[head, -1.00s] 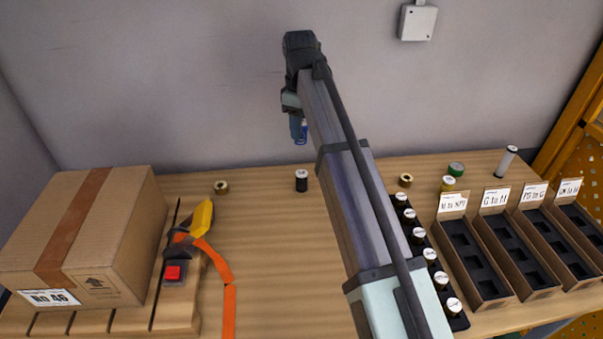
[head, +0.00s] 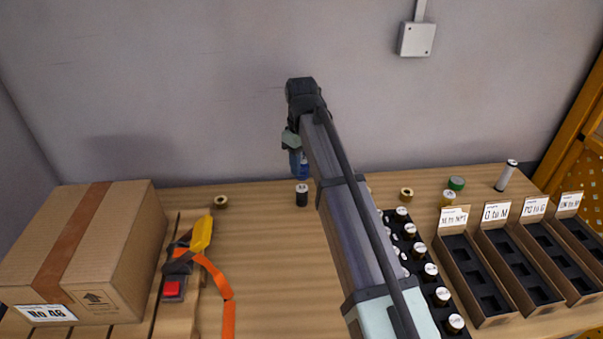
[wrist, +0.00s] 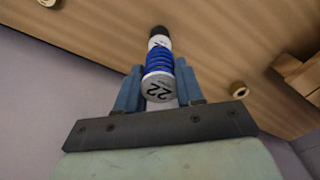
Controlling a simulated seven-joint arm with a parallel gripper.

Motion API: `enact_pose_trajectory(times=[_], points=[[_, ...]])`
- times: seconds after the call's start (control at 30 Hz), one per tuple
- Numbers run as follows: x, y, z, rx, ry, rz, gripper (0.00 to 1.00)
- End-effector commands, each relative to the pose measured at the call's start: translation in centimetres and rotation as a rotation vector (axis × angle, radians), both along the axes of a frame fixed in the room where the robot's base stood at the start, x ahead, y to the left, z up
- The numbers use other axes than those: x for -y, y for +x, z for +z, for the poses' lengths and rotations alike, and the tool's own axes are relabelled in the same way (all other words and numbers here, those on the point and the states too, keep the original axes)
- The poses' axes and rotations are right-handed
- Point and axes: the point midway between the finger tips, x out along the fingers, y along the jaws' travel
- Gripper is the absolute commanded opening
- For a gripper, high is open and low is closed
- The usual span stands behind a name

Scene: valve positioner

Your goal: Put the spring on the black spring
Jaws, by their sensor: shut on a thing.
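The blue spring (head: 304,172) is a blue coiled piece with a white end face marked 22, seen close up in the wrist view (wrist: 159,62). My gripper (head: 298,165) is shut on it, with one blue finger on each side; the gripper also shows in the wrist view (wrist: 158,72). The black spring (head: 302,198) stands upright on the table with a white top. It shows just beyond the blue spring in the wrist view (wrist: 160,32). The blue spring is held just above the black spring, roughly in line; I cannot tell whether they touch.
Brass rings (head: 221,202) lie left and right of the black spring. A cardboard box (head: 70,250) and a yellow-orange tool (head: 202,234) are at left. A black rack of capped pieces (head: 415,256) and labelled trays (head: 470,272) are at right. The wall is close behind.

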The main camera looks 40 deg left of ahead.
Motion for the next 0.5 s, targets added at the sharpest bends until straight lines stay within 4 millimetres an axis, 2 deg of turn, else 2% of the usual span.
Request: enact_pose_trajectory(times=[0.3,0.5], points=[[0.1,-0.1,-3.3,-0.001,-0.001,0.001,0.04],[0.0,0.0,-3.5,0.000,0.000,0.001,0.04]])
